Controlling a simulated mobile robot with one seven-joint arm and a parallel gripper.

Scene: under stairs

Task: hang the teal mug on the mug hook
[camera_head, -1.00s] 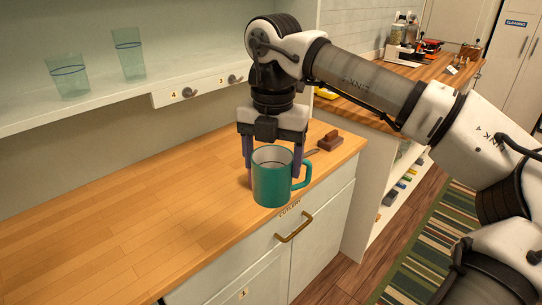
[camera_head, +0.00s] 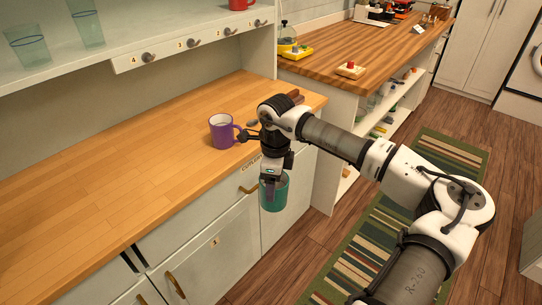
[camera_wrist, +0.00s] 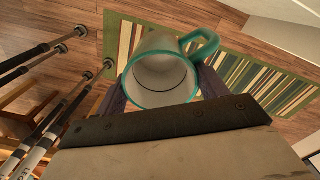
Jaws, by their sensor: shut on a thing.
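The teal mug (camera_head: 275,200) hangs in my gripper (camera_head: 270,186), in front of the counter's cabinet doors and below the countertop. In the wrist view the mug (camera_wrist: 160,88) shows its open mouth and white inside, apparently empty, with its handle (camera_wrist: 203,46) at upper right. My gripper (camera_wrist: 163,88) has a purple finger on either side of the mug and is shut on it. Several dark hooks, numbered 4 (camera_head: 149,57), 3 (camera_head: 193,43), 2 (camera_head: 229,31) and 1 (camera_head: 258,22), line the rail under the shelf. No mug hangs on them.
A purple mug (camera_head: 222,132) stands on the wooden counter (camera_head: 130,170), just left of my arm. Glasses (camera_head: 28,46) and a red mug (camera_head: 240,4) stand on the shelf. The counter's left part is clear. A striped rug (camera_head: 425,165) lies on the floor.

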